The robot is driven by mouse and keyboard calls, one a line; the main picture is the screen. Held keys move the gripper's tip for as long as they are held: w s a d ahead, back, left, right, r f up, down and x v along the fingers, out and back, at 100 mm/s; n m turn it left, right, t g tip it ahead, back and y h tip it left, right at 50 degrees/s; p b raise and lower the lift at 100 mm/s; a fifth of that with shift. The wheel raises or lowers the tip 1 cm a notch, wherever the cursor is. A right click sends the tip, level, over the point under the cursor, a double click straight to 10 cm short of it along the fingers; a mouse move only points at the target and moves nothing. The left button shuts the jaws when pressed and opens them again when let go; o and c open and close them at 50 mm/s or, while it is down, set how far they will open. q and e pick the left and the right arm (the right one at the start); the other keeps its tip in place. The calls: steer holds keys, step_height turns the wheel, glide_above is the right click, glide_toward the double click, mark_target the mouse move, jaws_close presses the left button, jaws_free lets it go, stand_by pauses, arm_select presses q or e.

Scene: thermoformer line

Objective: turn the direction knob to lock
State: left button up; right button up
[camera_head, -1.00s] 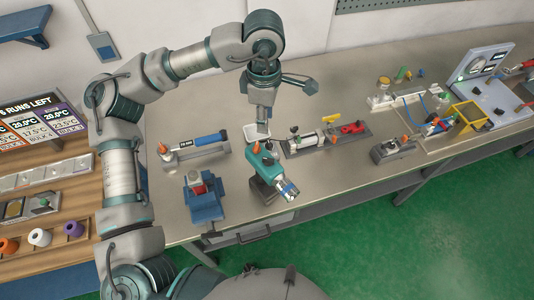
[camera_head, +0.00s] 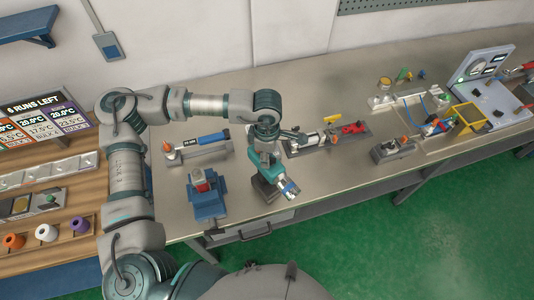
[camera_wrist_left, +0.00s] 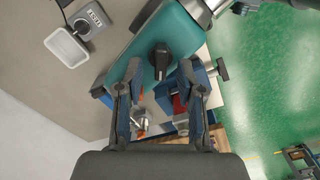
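The teal device (camera_head: 284,183) stands tilted on a dark base on the bench. In the left wrist view its teal face (camera_wrist_left: 190,32) carries a black knob (camera_wrist_left: 160,58), which I take to be the direction knob. My left gripper (camera_head: 266,156) is over the upper end of the device and hides the knob in the head view. In the left wrist view the left gripper (camera_wrist_left: 160,82) is open, with one finger on each side of the knob and visible gaps between. I cannot tell whether the fingertips reach knob height. The right gripper is not in view.
A blue fixture (camera_head: 208,205) stands just left of the device. A blue-handled tool on a stand (camera_head: 197,147) is behind it. A fixture with red and yellow parts (camera_head: 330,138) lies to the right. A white tray (camera_wrist_left: 67,47) is near the device.

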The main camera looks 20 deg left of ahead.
arm_select(q)
jaws_close()
steer(key=shift+w+f+m+b, duration=0.1)
steer(key=shift+f+m+b, duration=0.15)
steer(key=shift+m+b, duration=0.7)
steer(key=shift+w+m+b, duration=0.1)
steer(key=shift+m+b, duration=0.95)
steer(key=shift+b, duration=0.05)
steer(key=shift+w+d+r+m+b, duration=0.1)
steer(key=shift+m+b, duration=0.6)
steer(key=shift+m, duration=0.3)
steer(key=shift+w+r+m+b, duration=0.1)
steer(key=shift+m+b, duration=0.55)
steer(key=shift+m, duration=0.35)
jaws_free()
